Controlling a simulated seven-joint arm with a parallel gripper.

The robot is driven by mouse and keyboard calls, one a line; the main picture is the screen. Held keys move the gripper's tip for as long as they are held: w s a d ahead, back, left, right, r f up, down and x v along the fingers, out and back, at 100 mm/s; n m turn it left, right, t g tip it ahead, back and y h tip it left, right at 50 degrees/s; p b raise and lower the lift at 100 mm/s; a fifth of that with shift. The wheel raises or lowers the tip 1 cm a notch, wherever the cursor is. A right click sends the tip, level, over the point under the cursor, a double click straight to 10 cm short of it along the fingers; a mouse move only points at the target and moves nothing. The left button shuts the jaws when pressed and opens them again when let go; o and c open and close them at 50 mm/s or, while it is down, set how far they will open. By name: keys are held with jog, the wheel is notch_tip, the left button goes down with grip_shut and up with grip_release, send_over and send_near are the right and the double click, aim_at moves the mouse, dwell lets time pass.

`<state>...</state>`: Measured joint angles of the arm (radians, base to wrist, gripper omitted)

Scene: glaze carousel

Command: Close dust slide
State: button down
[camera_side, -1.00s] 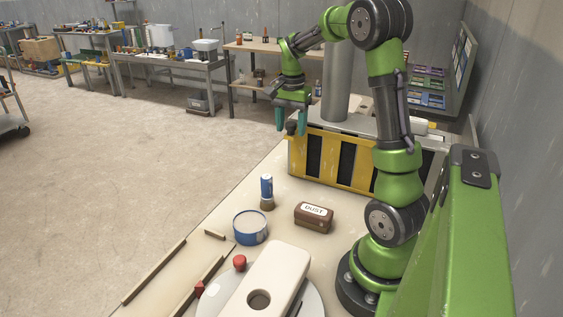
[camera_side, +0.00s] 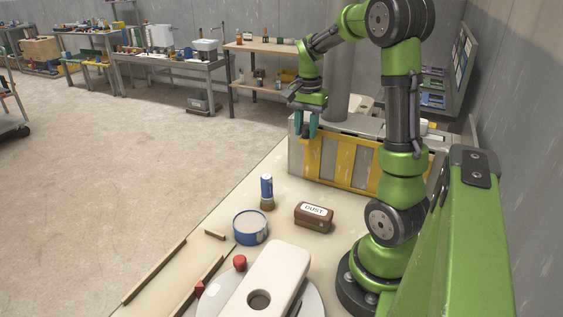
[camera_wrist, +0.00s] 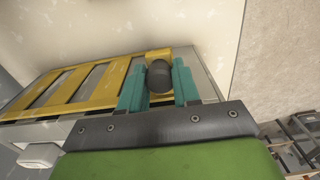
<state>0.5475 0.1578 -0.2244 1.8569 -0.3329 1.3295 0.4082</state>
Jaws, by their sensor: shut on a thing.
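The dust slide (camera_side: 345,160) is a yellow slotted plate on the front of a grey box (camera_side: 296,155). Grey surface shows through its slots in the side view, with no black openings. In the wrist view the slide (camera_wrist: 72,86) runs off to the left, with pale grey in its slots. My gripper (camera_side: 306,130) is at the slide's left end. Its teal fingers are shut on a dark round knob (camera_wrist: 159,77) at the slide's end. The knob is mostly hidden by the fingers in the side view.
On the bench stand a brown box labelled DUST (camera_side: 314,216), a blue-and-white can (camera_side: 266,188) and a blue round tub (camera_side: 250,228). A white slab (camera_side: 270,275) lies in front, near a red knob (camera_side: 240,263). The bench between tub and slide is mostly clear.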

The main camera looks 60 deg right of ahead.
jog(key=shift+s, duration=0.35)
jog(key=c, duration=0.8)
grip_release()
jog(key=shift+w+r, duration=0.1)
notch_tip(320, 180, up, 17)
jog(key=shift+d, duration=0.1)
